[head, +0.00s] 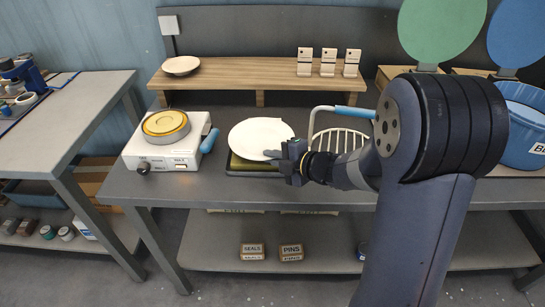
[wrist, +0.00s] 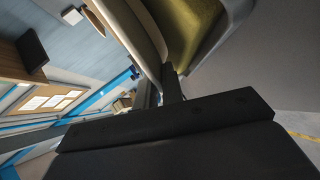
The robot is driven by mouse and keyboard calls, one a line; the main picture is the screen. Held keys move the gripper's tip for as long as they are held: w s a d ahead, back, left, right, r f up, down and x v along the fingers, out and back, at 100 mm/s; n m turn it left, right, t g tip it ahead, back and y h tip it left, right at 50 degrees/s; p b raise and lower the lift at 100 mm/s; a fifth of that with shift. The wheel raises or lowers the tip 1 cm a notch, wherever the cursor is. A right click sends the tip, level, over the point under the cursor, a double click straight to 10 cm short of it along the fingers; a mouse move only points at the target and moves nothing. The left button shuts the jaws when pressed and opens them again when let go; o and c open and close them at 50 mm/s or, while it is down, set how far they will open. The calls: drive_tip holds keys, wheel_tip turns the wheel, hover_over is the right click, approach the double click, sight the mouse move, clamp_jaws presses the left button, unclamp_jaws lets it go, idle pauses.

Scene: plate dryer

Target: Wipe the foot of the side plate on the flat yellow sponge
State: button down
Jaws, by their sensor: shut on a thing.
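A white plate (head: 258,134), which I take to be the side plate, is held by its near right rim in my gripper (head: 277,155). My gripper is shut on that rim. The plate lies nearly level over the flat olive-yellow sponge (head: 240,163), which shows only along its near edge. In the wrist view, the pale plate (wrist: 146,28) runs edge-on beside the sponge (wrist: 188,22), past my gripper's fingers (wrist: 170,84). The plate's foot is hidden, and I cannot tell whether it touches the sponge.
A white appliance (head: 162,149) with a round yellow top and blue handle stands left of the plate. A wire rack (head: 342,139) stands close on the right. A small plate (head: 181,66) and several white tags (head: 328,62) are on the wooden shelf (head: 240,76) behind.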

drive_tip(key=shift+r+p, duration=1.9)
drive_tip(key=shift+r, duration=0.8)
drive_tip(key=shift+f, duration=0.1)
